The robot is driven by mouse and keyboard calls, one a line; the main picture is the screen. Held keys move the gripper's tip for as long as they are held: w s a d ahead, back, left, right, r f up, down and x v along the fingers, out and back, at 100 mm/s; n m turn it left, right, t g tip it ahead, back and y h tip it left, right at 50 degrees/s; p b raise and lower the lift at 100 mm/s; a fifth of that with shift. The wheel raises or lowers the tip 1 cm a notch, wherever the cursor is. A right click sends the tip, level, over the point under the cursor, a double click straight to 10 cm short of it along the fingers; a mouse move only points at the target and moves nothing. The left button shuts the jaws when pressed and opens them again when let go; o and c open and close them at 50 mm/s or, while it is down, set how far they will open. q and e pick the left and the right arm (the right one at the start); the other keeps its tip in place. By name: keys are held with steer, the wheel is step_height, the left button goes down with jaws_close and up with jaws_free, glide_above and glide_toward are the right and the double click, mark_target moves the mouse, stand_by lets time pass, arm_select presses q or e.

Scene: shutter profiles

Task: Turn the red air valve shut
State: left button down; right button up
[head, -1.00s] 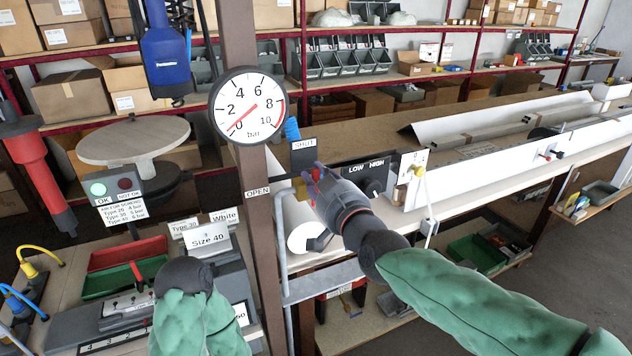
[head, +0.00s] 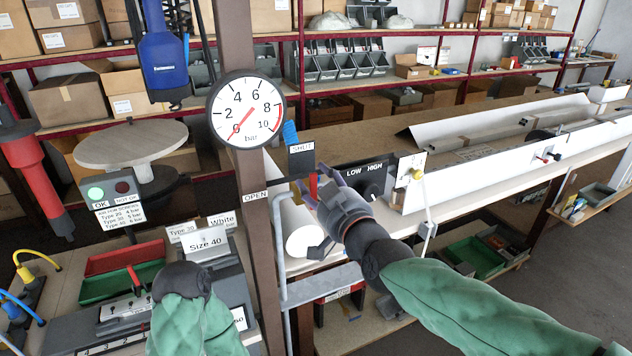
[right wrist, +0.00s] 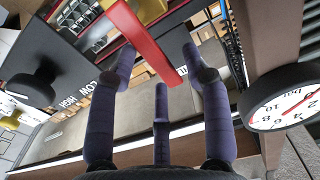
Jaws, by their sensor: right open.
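The red valve lever (head: 313,187) stands roughly upright below the SHUT sign (head: 302,160) on the post. In the right wrist view the red lever (right wrist: 148,45) runs slantwise between the spread fingers, with a yellow part at its upper end. My right gripper (head: 325,190) is open at the lever, its purple fingers partly hidden by its own body. In the right wrist view the fingers of the gripper (right wrist: 160,58) lie on either side of the lever; whether they touch it I cannot tell. My left arm ends in a dark joint at lower left; its gripper is hidden.
The pressure gauge (head: 246,108) on the brown post (head: 238,40) has its needle near 0. The OPEN sign (head: 256,196) sits lower on the post. A LOW/HIGH knob panel (head: 366,178) is close behind my right gripper. A grey pipe frame (head: 320,284) stands below.

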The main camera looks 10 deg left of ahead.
steer(key=v, duration=1.1)
steer(key=shift+w+f, duration=0.1)
steer(key=shift+w, duration=0.05)
steer(key=w+d+f+m+g+h, duration=0.1)
steer(key=w+f+g+h, duration=0.15)
steer(key=f, duration=0.85)
steer(key=w+d+f+m+g+h, duration=0.15)
steer(key=w+f, duration=0.25)
steer(key=f, duration=0.6)
steer(key=s+d+f+m+g+h, duration=0.1)
steer(key=d+f+g, duration=0.1)
steer(key=f, duration=0.7)
steer(key=s+d+f+m+g+h, duration=0.1)
steer(key=d+f, duration=0.2)
steer(key=f, duration=0.6)
steer(key=s+d+f+m+g, duration=0.2)
steer(key=s+f+g, duration=0.1)
steer(key=s+f, duration=0.7)
steer(key=s+d+f+m+g, duration=0.2)
steer(key=s+d+f+g, duration=0.1)
steer(key=s+f, duration=0.8)
step_height(320, 180, down, 5)
steer(key=shift+s+r+g, duration=0.15)
steer(key=shift+s+g, duration=0.05)
steer(key=shift+g, duration=0.6)
steer(key=shift+d+m, duration=0.15)
steer(key=shift+m, duration=0.1)
